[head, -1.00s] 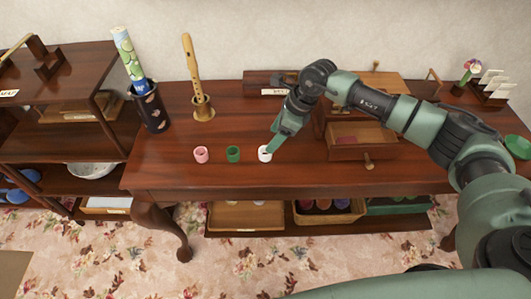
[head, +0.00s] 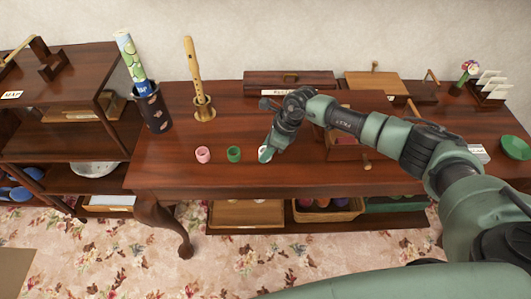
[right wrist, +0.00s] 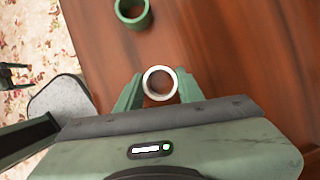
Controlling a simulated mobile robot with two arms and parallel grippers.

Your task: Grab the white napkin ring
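The white napkin ring (right wrist: 146,82) stands on the wooden table (head: 330,178), partly hidden by my right gripper (head: 267,152) in the head view. In the right wrist view, my right gripper (right wrist: 160,84) has its two green fingers apart, one on each side of the ring. Only narrow gaps show between fingers and ring. A green napkin ring (head: 233,154) and a pink napkin ring (head: 203,155) stand in a row to the left. The green one also shows at the top of the right wrist view (right wrist: 133,22).
A small open wooden drawer box (head: 345,140) stands close to the right of my right gripper. A flute on a stand (head: 204,108) and a dark patterned holder (head: 153,110) stand at the back left. The table front between the rings and its edge is clear.

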